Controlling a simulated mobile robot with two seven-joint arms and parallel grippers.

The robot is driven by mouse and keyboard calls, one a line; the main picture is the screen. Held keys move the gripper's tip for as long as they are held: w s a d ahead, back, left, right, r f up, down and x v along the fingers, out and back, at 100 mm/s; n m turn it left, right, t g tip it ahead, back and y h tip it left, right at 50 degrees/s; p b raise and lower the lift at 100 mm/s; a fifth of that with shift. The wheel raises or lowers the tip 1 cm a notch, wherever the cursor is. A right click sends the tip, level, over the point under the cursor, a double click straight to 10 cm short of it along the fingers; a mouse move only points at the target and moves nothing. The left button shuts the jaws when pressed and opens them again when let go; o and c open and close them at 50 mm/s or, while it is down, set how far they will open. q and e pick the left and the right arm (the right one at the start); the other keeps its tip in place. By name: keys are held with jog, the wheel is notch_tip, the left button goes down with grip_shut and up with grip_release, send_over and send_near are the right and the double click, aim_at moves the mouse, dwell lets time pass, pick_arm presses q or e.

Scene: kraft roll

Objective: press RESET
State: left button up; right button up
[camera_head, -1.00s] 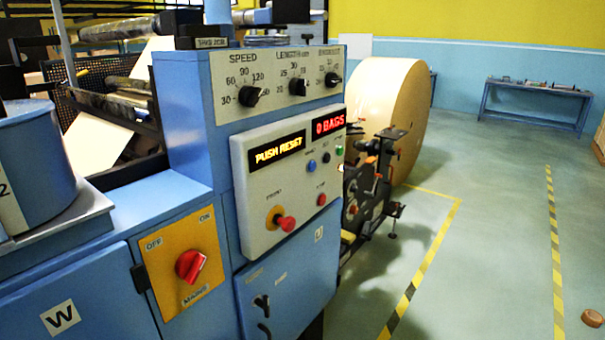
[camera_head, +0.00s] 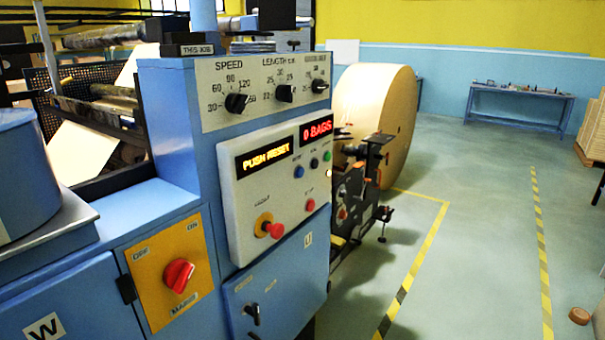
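The light grey control panel (camera_head: 282,186) is on the front of a blue machine. Its left display (camera_head: 264,158) reads "PUSH RESET" in yellow. Its right display (camera_head: 316,128) reads "0 BAGS" in red. Below the displays are a blue button (camera_head: 299,171), a black button (camera_head: 314,163) and a green button (camera_head: 327,156). A red button (camera_head: 310,205) sits lower, and a red mushroom button (camera_head: 273,230) on a yellow base is at the lower left. The small button labels are too blurred to read, so I cannot tell which is RESET. Neither gripper is in view.
Dials (camera_head: 236,103) sit above the panel; a red mains switch (camera_head: 179,275) is at lower left. A large kraft roll (camera_head: 372,115) stands behind the machine. Floor to the right is clear around striped lines (camera_head: 541,250), with a small brown round object (camera_head: 579,316) at lower right.

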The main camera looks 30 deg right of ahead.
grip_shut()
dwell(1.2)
